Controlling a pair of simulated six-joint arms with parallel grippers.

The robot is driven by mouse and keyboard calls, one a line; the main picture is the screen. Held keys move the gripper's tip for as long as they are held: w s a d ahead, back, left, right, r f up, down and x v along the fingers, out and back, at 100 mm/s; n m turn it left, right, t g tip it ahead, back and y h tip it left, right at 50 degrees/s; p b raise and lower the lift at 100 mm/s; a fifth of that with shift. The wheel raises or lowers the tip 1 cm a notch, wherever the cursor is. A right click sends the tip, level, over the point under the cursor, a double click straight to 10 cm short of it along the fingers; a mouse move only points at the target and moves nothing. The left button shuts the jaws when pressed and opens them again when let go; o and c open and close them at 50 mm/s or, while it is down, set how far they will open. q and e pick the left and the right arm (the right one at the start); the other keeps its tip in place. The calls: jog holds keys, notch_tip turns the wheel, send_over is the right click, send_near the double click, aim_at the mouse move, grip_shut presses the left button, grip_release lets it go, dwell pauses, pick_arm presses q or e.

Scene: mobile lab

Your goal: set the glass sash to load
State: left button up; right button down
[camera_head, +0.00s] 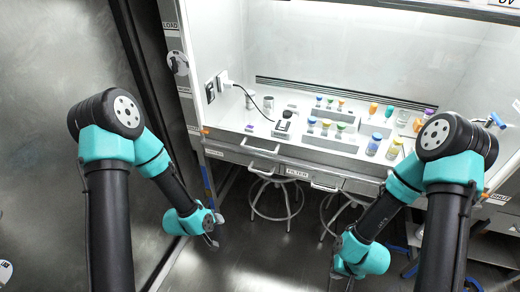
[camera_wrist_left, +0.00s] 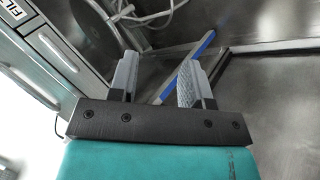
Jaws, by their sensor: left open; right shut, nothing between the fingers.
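The fume hood (camera_head: 330,60) stands ahead with its front opening showing a lit white interior. A LOAD label (camera_head: 170,25) is on the hood's left post. My left gripper (camera_head: 214,238) hangs low in front of the hood, open and empty, with both fingers in the left wrist view (camera_wrist_left: 157,78). My right gripper (camera_head: 341,282) is low near the bottom edge, shut and empty.
Several capped vials and bottles (camera_head: 375,143) and a small device (camera_head: 282,128) stand on the hood's work surface. Below are drawers with handles (camera_head: 264,147) and two stools (camera_head: 277,193). A metal wall (camera_head: 45,190) is at the left.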

aim_at(257, 151)
pick_arm(q)
jog(key=w+d+r+n+t+h, duration=0.2)
jog(key=w+r+n+t, duration=0.1)
jog(key=w+r, duration=0.4)
jog(key=w+d+r+n+t+h, duration=0.1)
jog(key=w+r+n+t+h, duration=0.1)
jog(key=w+r, duration=0.5)
notch_tip(257, 151, up, 2)
jog(key=shift+d+r+n+t+h, duration=0.1)
jog(key=shift+d+n+t+h, duration=0.3)
jog(key=shift+t, duration=0.4)
jog(key=x, duration=1.7)
jog(key=shift+w, duration=0.2)
grip_shut()
